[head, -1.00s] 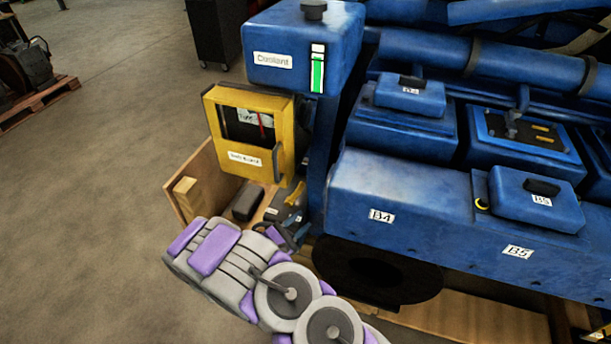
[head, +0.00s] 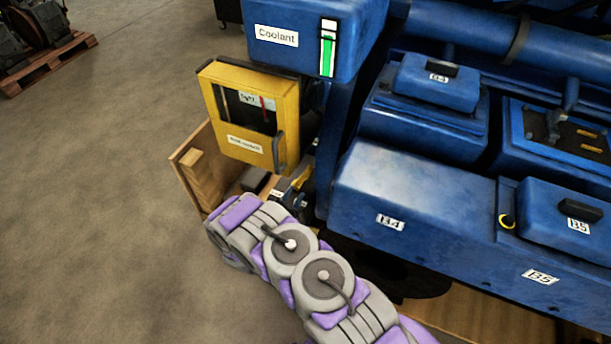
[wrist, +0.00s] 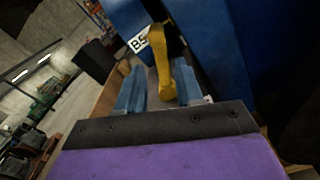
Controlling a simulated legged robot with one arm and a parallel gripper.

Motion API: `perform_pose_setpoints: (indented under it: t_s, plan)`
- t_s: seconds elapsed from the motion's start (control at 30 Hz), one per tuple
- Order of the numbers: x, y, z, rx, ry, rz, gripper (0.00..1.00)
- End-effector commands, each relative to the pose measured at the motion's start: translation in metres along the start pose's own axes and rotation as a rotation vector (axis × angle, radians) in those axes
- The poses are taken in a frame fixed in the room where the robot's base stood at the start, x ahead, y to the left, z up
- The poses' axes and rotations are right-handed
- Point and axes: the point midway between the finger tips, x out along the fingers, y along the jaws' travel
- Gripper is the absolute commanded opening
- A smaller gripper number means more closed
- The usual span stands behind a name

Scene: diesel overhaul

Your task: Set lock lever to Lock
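My gripper (head: 293,198) is low beside the blue engine, below the yellow cabinet. In the wrist view its two blue fingers (wrist: 160,90) are apart. A yellow lever-like piece (wrist: 163,60) stands between them in that view, nearer the right finger; I cannot tell whether they touch. A small yellow piece (head: 301,179) also shows just beyond the gripper in the head view. No Lock marking is readable, so I cannot confirm which part is the lock lever. A dark lever (head: 556,118) with yellow marks sits on an engine panel at the right.
The yellow cabinet (head: 258,107) with a grey handle hangs at the engine's left end, under the Coolant tank (head: 300,55). A wooden crate wall (head: 190,162) stands below. Blue covers labelled B4 and B5 lie to the right.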

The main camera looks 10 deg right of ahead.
Motion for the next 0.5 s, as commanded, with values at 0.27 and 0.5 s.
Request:
perform_pose_setpoints:
  t_s: [0.27,0.5]
  plan:
    - [0.054,0.001,-0.001,0.000,-0.005,-0.002,0.36]
    - [0.089,0.002,0.000,0.000,-0.006,0.001,0.36]
